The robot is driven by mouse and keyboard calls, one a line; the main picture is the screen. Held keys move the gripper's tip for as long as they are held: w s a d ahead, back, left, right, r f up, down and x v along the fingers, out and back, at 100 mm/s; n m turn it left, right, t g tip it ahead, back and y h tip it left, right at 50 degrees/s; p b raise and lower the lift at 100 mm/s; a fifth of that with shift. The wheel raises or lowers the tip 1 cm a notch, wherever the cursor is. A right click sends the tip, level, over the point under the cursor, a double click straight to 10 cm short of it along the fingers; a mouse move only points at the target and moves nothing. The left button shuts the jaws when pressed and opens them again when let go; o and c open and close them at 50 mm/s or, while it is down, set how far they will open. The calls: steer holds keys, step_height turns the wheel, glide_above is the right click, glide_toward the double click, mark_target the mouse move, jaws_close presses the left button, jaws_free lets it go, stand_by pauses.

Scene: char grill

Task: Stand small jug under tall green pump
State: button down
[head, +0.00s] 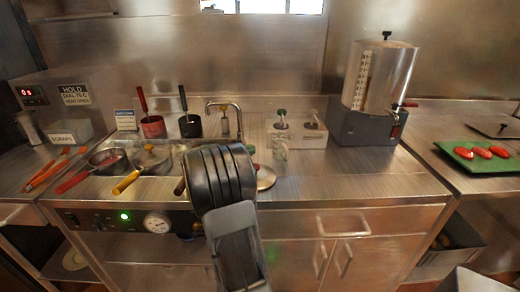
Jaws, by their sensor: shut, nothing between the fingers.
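The right one rises from a pale box; I cannot tell surely which is taller. A small pale patterned vessel (280,148), perhaps the jug, stands upright at the front of the left pump. I cannot tell whether it is directly under the spout. My gripper (220,175) is in front of the counter, left of this vessel and apart from it in the picture. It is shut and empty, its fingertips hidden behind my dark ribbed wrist.
A metal urn (380,78) on a grey base stands right of the pumps. A tap (225,106) and pans (108,160) are on the left. A round metal piece (266,177) lies partly behind my wrist. Counter in front of the urn is clear.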

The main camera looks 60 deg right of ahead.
mark_target(276, 141)
steer(key=p+x, duration=0.1)
steer(key=x, duration=0.8)
steer(key=shift+d, duration=0.2)
steer(key=shift+s+f, duration=0.1)
steer(key=shift+s+d+f+b, duration=0.25)
steer(key=shift+s+b, duration=0.2)
steer(key=shift+b, duration=0.55)
steer(key=shift+s+d+r+b, duration=0.15)
steer(key=shift+s+b, duration=0.1)
steer(key=shift+b, duration=0.1)
steer(key=shift+r, duration=0.2)
steer(key=shift+r, duration=0.1)
